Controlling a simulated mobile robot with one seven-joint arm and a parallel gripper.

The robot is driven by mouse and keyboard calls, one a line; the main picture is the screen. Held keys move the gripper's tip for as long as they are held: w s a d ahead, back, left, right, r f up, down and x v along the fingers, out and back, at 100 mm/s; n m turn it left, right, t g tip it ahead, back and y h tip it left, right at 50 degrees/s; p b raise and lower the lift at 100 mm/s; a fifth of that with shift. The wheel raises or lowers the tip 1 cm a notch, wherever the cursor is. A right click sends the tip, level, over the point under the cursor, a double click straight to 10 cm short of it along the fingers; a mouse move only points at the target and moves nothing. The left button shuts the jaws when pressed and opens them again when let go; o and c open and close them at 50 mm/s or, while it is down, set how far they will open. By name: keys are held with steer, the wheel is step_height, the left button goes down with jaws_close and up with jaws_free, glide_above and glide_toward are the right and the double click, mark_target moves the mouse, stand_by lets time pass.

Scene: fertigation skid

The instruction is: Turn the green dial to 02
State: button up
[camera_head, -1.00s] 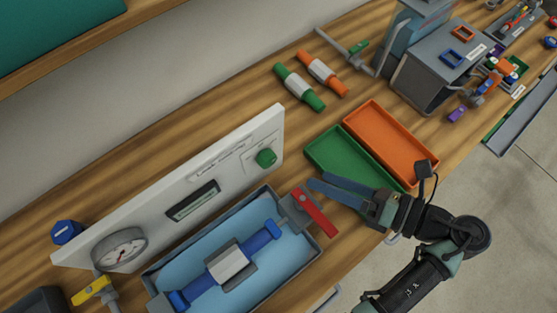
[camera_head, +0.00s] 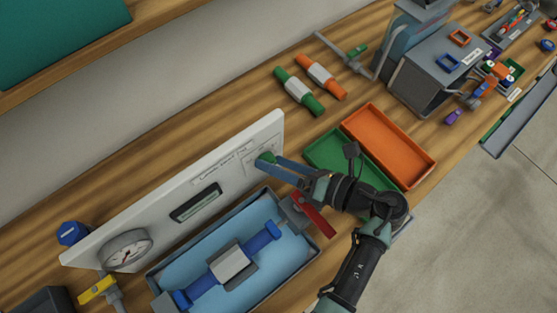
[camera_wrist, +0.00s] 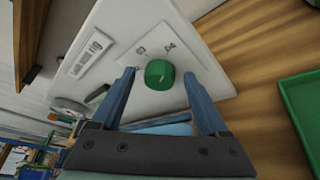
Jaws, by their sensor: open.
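The green dial (camera_wrist: 159,73) sits on the white panel (camera_wrist: 120,40), near the panel's right end in the head view. In the wrist view it shows between and just beyond the two blue fingers of my gripper (camera_wrist: 158,85). The fingers are open, with a gap on both sides of the dial. In the head view my gripper (camera_head: 270,162) reaches the dial (camera_head: 266,156) and hides part of it. Small marks stand on the panel around the dial, too small to read surely.
A red-handled valve (camera_head: 314,214) and a blue-lined tray (camera_head: 205,286) lie below the panel. A green tray (camera_head: 325,148) and an orange tray (camera_head: 390,145) stand to the right. A gauge (camera_head: 125,250) is at the panel's left end.

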jaws_close()
stand_by(0.5)
steer(key=shift+s+a+f+n+t+h+b, duration=0.1)
steer(key=shift+s+a+n+t+h+b, duration=0.2)
steer(key=shift+n+t+h+b, duration=1.75)
steer(key=shift+s+a+r+n+t+h+b, duration=0.15)
steer(key=shift+a+n+t+h+b, duration=0.55)
steer(key=shift+n, duration=2.6)
steer(key=shift+s+f+n+t+h+b, duration=0.25)
steer(key=shift+n+t+h+b, duration=0.75)
steer(key=shift+n+h, duration=1.25)
steer(key=shift+r+n+y, duration=0.1)
steer(key=shift+n+y, duration=0.3)
steer(key=shift+n, duration=0.1)
